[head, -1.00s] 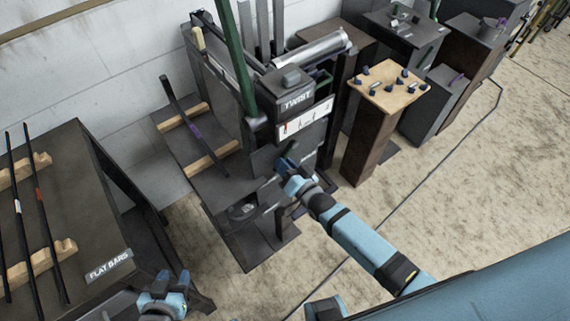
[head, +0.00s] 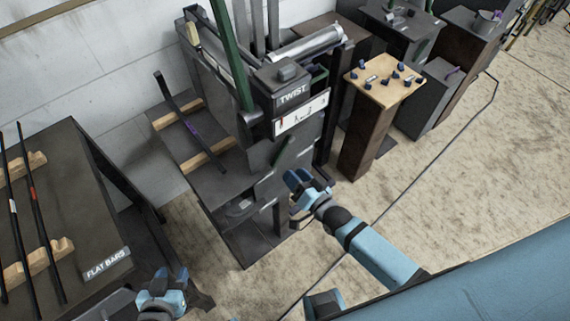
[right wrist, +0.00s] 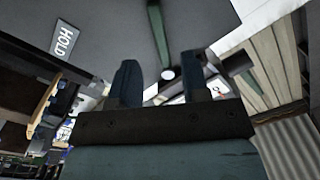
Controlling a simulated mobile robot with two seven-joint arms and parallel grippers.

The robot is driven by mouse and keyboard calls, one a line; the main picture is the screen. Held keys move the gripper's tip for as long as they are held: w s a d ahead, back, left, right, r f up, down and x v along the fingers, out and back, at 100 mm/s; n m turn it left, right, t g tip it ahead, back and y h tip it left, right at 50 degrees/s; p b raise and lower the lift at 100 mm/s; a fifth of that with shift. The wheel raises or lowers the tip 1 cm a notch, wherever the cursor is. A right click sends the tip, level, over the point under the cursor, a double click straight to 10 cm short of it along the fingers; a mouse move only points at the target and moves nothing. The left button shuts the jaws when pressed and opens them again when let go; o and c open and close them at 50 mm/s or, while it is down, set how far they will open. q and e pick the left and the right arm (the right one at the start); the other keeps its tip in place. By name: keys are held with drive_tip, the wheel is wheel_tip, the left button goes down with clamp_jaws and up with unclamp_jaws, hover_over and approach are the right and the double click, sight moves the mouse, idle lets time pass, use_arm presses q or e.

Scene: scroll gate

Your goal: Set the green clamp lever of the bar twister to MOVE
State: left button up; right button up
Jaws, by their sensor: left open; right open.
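The dark bar twister (head: 262,180) with the TWIST label stands in the middle of the head view. My left gripper (head: 165,283) is open, at the lower left.
A dark table (head: 95,215) labelled FLAT BARS stands at the left with bars on wooden rests. A wooden-topped pedestal (head: 383,82) with small blue pieces stands right of the twister. Open floor (head: 450,190) lies to the right.

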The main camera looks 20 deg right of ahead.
drive_tip(key=v, duration=0.7)
idle(0.3)
